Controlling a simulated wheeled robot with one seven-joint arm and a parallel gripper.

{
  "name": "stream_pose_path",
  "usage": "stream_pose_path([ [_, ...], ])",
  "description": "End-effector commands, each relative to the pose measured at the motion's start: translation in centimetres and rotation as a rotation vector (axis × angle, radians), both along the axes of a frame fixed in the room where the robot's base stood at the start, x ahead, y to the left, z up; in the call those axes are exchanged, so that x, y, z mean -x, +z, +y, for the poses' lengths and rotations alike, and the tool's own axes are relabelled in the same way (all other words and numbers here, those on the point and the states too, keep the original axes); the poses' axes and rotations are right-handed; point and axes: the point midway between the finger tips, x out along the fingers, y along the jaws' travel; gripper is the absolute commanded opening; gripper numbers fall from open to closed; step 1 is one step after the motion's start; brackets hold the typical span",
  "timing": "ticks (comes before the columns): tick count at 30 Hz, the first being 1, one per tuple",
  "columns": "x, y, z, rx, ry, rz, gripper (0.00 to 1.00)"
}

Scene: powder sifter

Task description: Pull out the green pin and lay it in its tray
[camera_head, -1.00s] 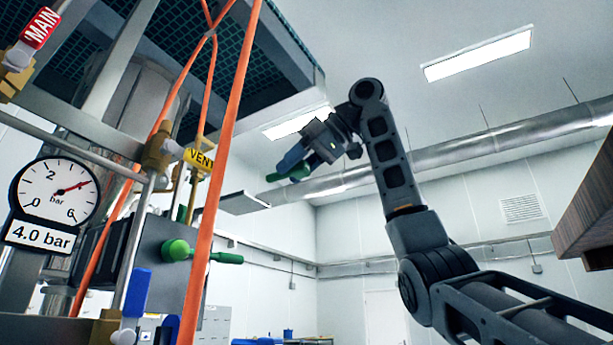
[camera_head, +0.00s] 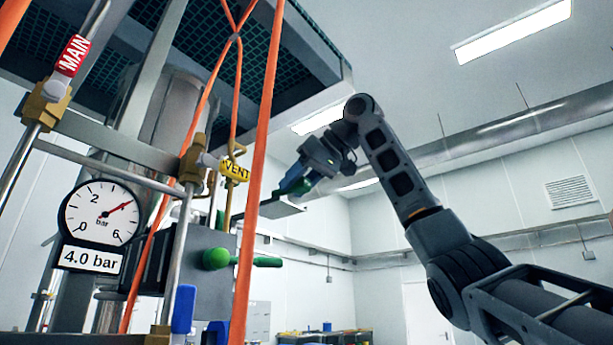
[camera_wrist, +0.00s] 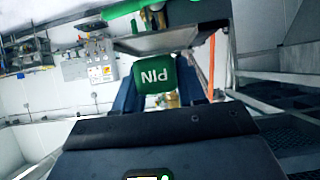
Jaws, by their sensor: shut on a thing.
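My gripper (camera_head: 293,183) is shut on the green pin (camera_head: 304,190), which sits between its blue fingers. A flat grey tray-like plate (camera_head: 282,209) is just below and left of the gripper in the head view. It also shows beyond the pin in the wrist view (camera_wrist: 165,40). I cannot tell whether the pin touches it. The far part of the pin is hidden.
An orange pipe (camera_head: 262,170) stands left of the gripper. A green knob with a handle (camera_head: 216,258) is on the grey box. Right of my arm is open room.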

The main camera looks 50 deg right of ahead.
Motion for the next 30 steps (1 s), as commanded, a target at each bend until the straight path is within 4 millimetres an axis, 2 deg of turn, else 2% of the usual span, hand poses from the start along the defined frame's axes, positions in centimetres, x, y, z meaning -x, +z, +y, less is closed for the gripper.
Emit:
stream_pose_path([
  [13, -3.9, -0.1, 0.1, 0.000, 0.000, -0.001, 0.07],
  [18, -3.8, -1.4, 0.1, 0.000, 0.001, 0.000, 0.07],
  [30, -3.8, -1.7, 0.1, 0.001, 0.001, 0.000, 0.07],
])
